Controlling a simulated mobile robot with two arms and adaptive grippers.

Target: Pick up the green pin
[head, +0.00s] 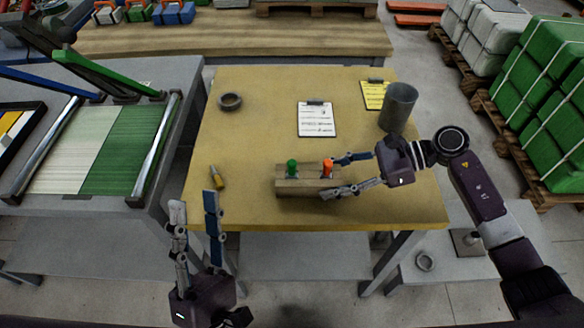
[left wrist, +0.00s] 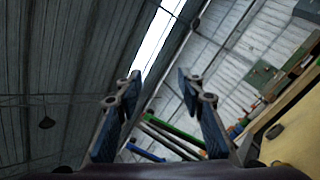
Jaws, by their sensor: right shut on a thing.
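The green pin (head: 292,167) stands upright in the left part of a wooden block (head: 300,186) on the table. An orange-red pin (head: 327,167) stands near the block's right end. My right gripper (head: 331,176) comes in from the right, its fingers on the far and near sides of the block's right end, shut on the block around the orange pin. My left gripper (head: 195,202) is open and empty at the table's front left, left of and nearer than the green pin. The left wrist view shows its two spread fingers (left wrist: 160,92) with nothing between them; the pin is not visible there.
The yellow-topped table (head: 255,130) has clear room between my left gripper and the block. A small yellow tool (head: 217,178) lies left of the block. A dark ring (head: 230,101), a white clipboard (head: 316,119) and a grey cylinder (head: 397,107) are farther back.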

